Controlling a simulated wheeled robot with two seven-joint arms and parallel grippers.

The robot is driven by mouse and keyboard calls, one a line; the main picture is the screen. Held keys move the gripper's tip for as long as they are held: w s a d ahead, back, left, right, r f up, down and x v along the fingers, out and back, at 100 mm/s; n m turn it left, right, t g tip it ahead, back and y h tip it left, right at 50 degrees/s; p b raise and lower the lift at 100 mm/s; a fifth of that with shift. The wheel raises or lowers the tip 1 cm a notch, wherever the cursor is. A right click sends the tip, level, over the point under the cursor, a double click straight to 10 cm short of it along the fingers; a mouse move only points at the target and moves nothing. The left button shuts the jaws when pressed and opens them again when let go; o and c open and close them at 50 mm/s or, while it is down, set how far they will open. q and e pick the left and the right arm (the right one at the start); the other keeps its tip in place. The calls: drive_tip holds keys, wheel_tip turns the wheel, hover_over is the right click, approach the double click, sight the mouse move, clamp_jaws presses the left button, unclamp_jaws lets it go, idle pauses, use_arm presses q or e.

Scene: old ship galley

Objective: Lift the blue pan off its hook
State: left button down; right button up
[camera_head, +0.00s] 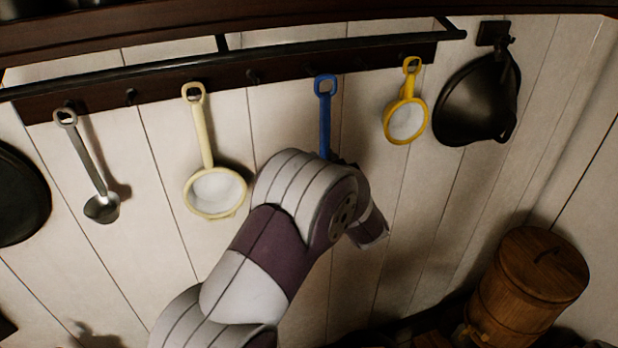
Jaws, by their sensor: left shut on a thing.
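The blue pan (325,118) hangs upright on the dark wall rail, in the middle of the camera_head view. The loop at the top of its handle is at its hook on the rail. The lower handle and the pan's body are hidden behind my left arm. My left gripper (342,161) is at the lower part of the blue handle, mostly covered by my own wrist, with only a dark bit showing. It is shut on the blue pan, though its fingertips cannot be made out. My right gripper is not in view.
A cream strainer (206,150) and a grey ladle (90,170) hang to the left. A small yellow pan (406,112) and a black pan (475,105) hang to the right. A metal bar (270,52) runs before the rail (285,75). A wooden barrel (528,285) stands lower right.

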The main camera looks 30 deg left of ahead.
use_arm(q)
drive_tip(key=shift+d, duration=0.1)
drive_tip(key=v, duration=0.6)
drive_tip(key=shift+p, duration=0.3)
